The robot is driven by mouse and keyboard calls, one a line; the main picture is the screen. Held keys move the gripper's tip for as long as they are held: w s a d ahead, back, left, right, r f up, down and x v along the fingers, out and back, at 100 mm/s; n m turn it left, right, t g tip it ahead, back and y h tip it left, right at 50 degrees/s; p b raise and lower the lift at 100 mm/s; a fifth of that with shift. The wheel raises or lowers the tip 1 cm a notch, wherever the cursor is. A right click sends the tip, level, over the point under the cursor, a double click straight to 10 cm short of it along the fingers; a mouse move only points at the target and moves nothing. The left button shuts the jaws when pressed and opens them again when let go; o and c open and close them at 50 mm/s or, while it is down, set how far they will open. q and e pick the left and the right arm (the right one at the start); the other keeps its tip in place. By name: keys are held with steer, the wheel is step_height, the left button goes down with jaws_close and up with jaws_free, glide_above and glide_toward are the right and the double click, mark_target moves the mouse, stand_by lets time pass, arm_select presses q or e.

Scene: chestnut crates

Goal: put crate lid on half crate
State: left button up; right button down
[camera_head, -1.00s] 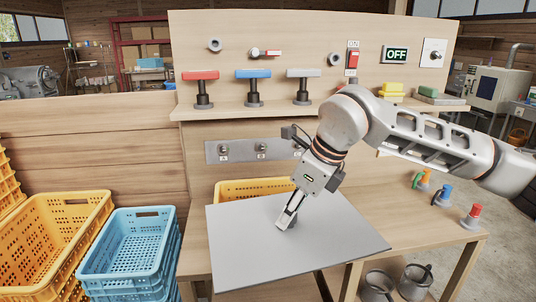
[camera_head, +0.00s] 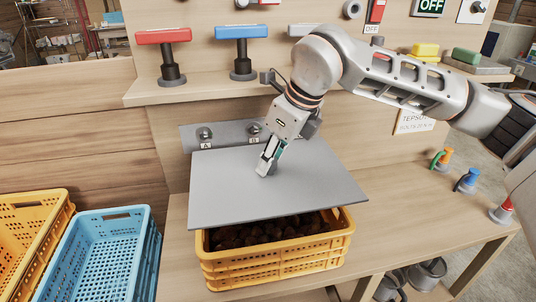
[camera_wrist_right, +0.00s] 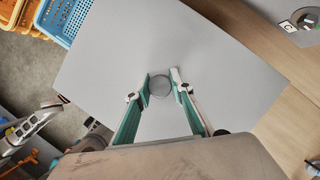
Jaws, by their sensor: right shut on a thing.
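The crate lid (camera_head: 315,185) is a flat grey plate with a round grey knob (camera_wrist_right: 159,86) on top. My right gripper (camera_head: 266,168) is shut on the knob, with one finger on each side in the right wrist view (camera_wrist_right: 160,85). The lid hangs over the half crate, a yellow slatted crate (camera_head: 285,268) on the bench holding dark brown chestnuts (camera_head: 270,230). Chestnuts and the front rim show below the lid's front edge; the lid hides the back of the crate. My left gripper is not in view.
Blue (camera_head: 95,255) and yellow (camera_head: 25,235) crates stand at the left. A shelf behind bears a red knob (camera_head: 163,36) and a blue knob (camera_head: 241,33) on posts. Coloured taps (camera_head: 467,180) stand at the bench's right.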

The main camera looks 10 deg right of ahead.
mark_target(274, 174)
steer(key=shift+s+f, duration=0.15)
steer(key=shift+f, duration=0.25)
steer(key=shift+f+b, duration=0.6)
steer(key=shift+f, duration=0.3)
steer(key=shift+f+b, duration=0.45)
steer(key=shift+f, duration=0.45)
steer(key=shift+f+b, duration=0.7)
steer(key=shift+f, duration=0.2)
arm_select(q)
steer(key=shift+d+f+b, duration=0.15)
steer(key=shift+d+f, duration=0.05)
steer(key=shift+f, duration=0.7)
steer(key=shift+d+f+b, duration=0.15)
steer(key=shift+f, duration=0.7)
arm_select(e)
steer(key=shift+f, duration=0.45)
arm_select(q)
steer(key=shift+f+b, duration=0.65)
arm_select(e)
steer(key=shift+f, duration=0.65)
steer(key=c, duration=1.7)
jaws_free()
